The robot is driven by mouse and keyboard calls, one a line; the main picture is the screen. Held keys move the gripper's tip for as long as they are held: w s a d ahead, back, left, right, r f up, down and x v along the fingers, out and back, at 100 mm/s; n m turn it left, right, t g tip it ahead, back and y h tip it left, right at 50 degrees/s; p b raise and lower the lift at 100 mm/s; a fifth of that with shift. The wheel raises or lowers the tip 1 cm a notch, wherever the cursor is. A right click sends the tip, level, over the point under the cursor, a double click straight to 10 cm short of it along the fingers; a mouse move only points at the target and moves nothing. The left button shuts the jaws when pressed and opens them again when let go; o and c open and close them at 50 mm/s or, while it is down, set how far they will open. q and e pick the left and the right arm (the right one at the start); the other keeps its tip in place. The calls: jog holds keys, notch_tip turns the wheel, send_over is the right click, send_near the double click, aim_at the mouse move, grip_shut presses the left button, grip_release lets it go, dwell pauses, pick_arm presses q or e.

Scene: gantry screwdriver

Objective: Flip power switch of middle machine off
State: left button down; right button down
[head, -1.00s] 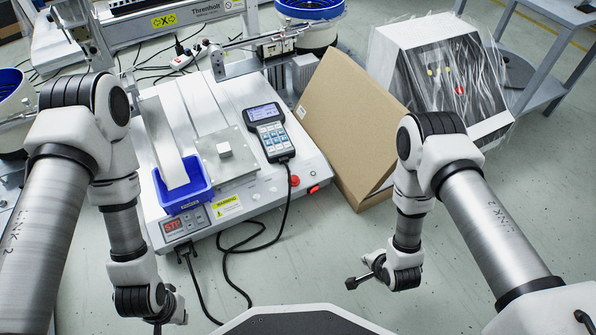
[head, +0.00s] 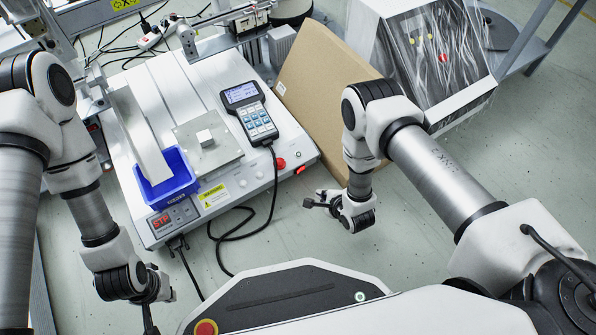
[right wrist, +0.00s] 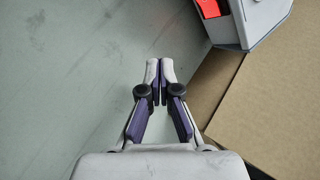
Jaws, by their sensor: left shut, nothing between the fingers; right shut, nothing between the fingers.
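The middle machine (head: 222,172) is a white box with a blue bin, a metal plate and a handheld controller on top. Its red rocker power switch (head: 299,169) is at the right end of the front face, right of a round red button (head: 281,163). In the right wrist view, the red switch (right wrist: 208,8) shows at the top edge, beyond and right of the fingertips. My right gripper (head: 309,203) is shut and empty, in front of the switch and apart from it. It also shows in the right wrist view (right wrist: 160,64). My left gripper (head: 151,322) is shut, low at the left front.
A brown cardboard panel (head: 318,85) leans beside the machine's right side. A plastic-wrapped machine (head: 425,65) stands behind it. A black cable (head: 272,190) hangs from the controller and loops onto the floor. Open floor lies before the machine.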

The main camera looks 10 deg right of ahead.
aim_at(300, 170)
jog(key=w+a, duration=0.1)
jog(key=w+a+b, duration=0.1)
jog(key=w, duration=0.1)
jog(key=w+a+b, duration=0.1)
jog(key=w, duration=0.1)
jog(key=shift+w+f, duration=0.1)
jog(key=shift+w, duration=0.1)
jog(key=shift+w+a, duration=0.25)
jog(key=shift+w, duration=0.3)
dwell(0.8)
jog(key=shift+w+a, duration=0.15)
jog(key=shift+w, duration=0.2)
jog(key=shift+w+a, duration=0.15)
jog(key=shift+w, duration=0.15)
dwell(0.4)
jog(key=shift+s+d+p, duration=0.3)
jog(key=shift+s+d, duration=0.05)
jog(key=shift+s, duration=0.35)
